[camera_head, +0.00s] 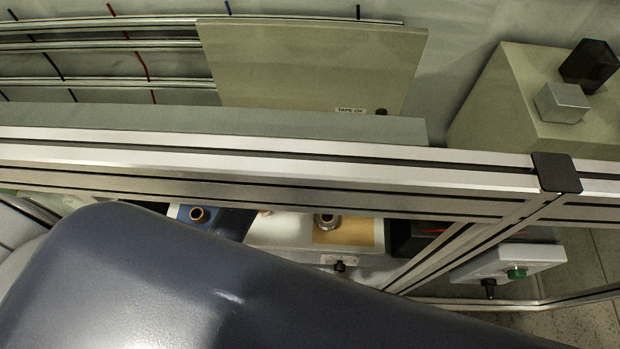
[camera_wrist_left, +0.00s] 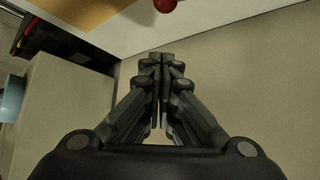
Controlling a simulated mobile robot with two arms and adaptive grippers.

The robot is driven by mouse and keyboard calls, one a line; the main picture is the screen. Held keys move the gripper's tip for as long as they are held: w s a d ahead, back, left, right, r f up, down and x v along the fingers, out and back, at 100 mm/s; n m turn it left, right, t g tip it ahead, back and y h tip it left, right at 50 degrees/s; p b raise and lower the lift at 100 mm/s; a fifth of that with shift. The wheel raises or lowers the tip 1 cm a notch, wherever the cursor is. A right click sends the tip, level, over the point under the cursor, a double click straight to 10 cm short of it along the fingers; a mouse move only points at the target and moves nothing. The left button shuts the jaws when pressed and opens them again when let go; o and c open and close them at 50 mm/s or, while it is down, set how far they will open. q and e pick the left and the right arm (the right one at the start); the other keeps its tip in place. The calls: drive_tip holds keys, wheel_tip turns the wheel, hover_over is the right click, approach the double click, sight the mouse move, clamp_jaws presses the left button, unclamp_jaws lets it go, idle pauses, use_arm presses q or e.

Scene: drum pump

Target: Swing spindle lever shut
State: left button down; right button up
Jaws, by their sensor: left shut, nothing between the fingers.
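My left gripper (camera_wrist_left: 161,62) shows in the left wrist view with its fingers together and nothing between them. A red ball-shaped knob (camera_wrist_left: 165,5) sits just beyond the fingertips at the top edge, partly cut off. It may be the end of the spindle lever, but no lever arm is clear. The knob looks apart from the fingertips. In the head view, a large dark arm link of mine covers the lower left and hides what lies behind it. No gripper shows there, and my right gripper is in neither view.
An aluminium frame rail (camera_head: 270,165) crosses the head view. Below it are a white unit with a tan plate (camera_head: 355,232), a blue plate (camera_head: 232,222) and a box with a green button (camera_head: 517,272). A beige panel (camera_head: 310,65) stands above the rail.

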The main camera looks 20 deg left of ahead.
use_arm(q)
drive_tip(key=x, duration=0.5)
drive_tip(key=shift+w+d+f+b, duration=0.1)
drive_tip(key=shift+w+f+b, duration=0.1)
drive_tip(key=shift+b, duration=0.15)
drive_tip(key=shift+s+f, duration=0.15)
drive_tip(key=shift+f, duration=0.05)
drive_tip(key=s, duration=0.1)
drive_tip(key=s+a+p, duration=0.1)
drive_tip(key=shift+s+a+f, duration=0.2)
drive_tip(key=shift+s, duration=0.2)
drive_tip(key=shift+s+a+f, duration=0.1)
drive_tip(key=shift+s, duration=0.05)
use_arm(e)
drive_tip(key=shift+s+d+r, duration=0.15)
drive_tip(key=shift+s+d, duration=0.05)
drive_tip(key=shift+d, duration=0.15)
